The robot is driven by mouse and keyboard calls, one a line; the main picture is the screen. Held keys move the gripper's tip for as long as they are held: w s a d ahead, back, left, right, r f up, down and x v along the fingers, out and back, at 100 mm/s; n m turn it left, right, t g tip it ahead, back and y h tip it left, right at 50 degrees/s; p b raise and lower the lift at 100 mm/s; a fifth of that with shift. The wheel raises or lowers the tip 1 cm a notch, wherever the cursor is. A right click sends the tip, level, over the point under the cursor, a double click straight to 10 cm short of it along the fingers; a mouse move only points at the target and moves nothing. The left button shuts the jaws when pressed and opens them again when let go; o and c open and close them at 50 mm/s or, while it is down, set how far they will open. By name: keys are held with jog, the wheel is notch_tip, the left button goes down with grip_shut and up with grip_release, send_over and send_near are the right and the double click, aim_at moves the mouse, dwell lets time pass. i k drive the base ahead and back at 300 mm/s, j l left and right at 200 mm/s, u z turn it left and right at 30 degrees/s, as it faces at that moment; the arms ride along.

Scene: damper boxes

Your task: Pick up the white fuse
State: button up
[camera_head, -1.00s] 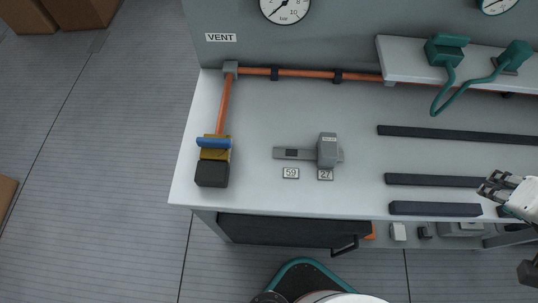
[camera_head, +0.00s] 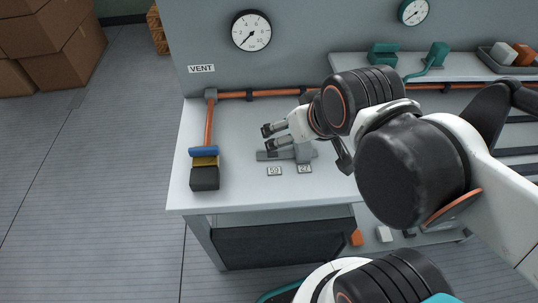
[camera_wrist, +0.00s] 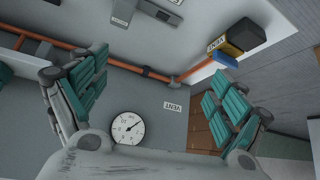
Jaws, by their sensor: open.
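No thing is clearly marked as the white fuse. A small white block (camera_head: 384,234) shows on the lower shelf under the bench, and a pale block (camera_head: 503,53) lies in the tray on the upper shelf; I cannot tell which is the fuse. My gripper (camera_head: 268,138) is open and seems empty, over the grey mount (camera_head: 268,155) on the bench. The mount's grey block is partly hidden by my gripper. In the wrist view, the teal pads of my gripper (camera_wrist: 155,92) are wide apart with nothing between them.
An orange pipe (camera_head: 208,125) runs to a valve with a blue handle (camera_head: 203,151) at the bench's left. Plates 59 (camera_head: 274,171) and 27 (camera_head: 304,169) lie before the mount. The wall gauge (camera_head: 251,31) is behind. My arm hides much of the bench's right part.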

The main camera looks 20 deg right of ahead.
aim_at(503, 55)
jog(key=z, duration=2)
jog(key=l+u, duration=0.5)
jog(key=l, duration=1.15)
